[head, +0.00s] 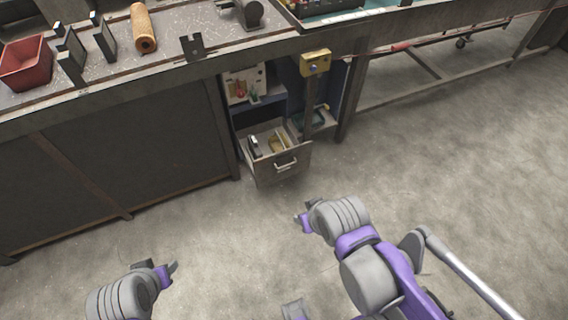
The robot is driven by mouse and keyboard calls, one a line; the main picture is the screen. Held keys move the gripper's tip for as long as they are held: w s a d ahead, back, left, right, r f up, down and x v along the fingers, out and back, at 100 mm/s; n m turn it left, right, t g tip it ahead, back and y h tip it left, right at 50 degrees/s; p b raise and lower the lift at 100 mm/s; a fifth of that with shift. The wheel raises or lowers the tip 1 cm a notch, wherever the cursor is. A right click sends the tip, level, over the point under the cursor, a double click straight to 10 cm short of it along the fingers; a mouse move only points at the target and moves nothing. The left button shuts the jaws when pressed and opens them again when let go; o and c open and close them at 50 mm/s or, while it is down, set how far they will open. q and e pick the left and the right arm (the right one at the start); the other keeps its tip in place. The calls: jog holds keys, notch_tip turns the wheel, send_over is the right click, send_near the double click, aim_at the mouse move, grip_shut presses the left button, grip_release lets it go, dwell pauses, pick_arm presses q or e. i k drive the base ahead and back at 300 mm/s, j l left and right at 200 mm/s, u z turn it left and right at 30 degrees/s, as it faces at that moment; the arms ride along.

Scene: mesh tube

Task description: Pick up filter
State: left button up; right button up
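An orange-brown tube (144,28), which looks like the filter, lies on the bench top at the upper left. Its near end is open and dark. My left gripper (170,271) is low over the floor at the lower left, far from the tube. My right gripper (303,217) is over the floor in front of the open drawer, also apart from the tube. No object shows in either gripper. The fingers are small and partly hidden behind the wrists, so their opening is unclear.
The workbench (110,82) holds a red bin (26,64), dark upright plates (103,38) beside the tube, a dark notched bracket (192,47) and a grey vise (245,12). An open drawer (277,158) juts out below. The floor (230,240) in front is clear.

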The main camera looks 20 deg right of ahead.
aim_at(255, 149)
jog(key=i+l+u, duration=0.1)
jog(key=l+u, duration=0.2)
jog(key=u, duration=0.15)
jog(key=l+u, duration=0.7)
jog(key=l, duration=1.65)
jog(key=i, duration=0.4)
